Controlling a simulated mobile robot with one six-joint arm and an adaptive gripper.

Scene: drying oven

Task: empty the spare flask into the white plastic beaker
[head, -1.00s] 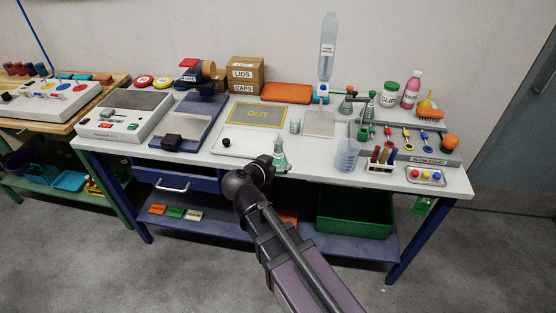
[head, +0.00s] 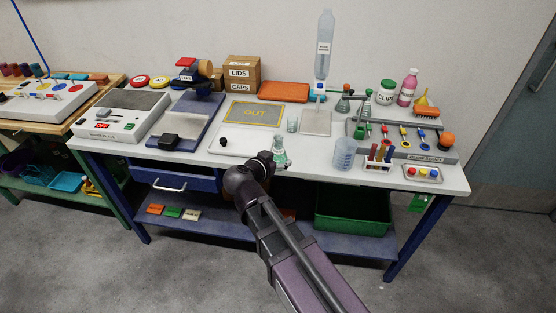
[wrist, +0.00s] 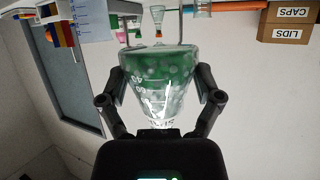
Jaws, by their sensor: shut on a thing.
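The spare flask (head: 281,156) is a clear conical flask with green liquid in it. It stands upright in my gripper (head: 271,161), above the front part of the bench. In the wrist view, which is upside down, both fingers of my gripper (wrist: 161,95) are shut on the flask (wrist: 158,72) from either side. The white plastic beaker (head: 344,154) is a translucent, graduated beaker near the bench's front edge, to the right of the flask and apart from it. A graduated vessel that looks like it shows in the wrist view (wrist: 96,20).
A test-tube rack (head: 379,158) stands close to the beaker's right. A small glass beaker (head: 292,124) is behind the flask. Farther back are a stand with a tall labelled bottle (head: 324,48) and other flasks (head: 343,104). Bare white bench (head: 312,154) lies between flask and beaker.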

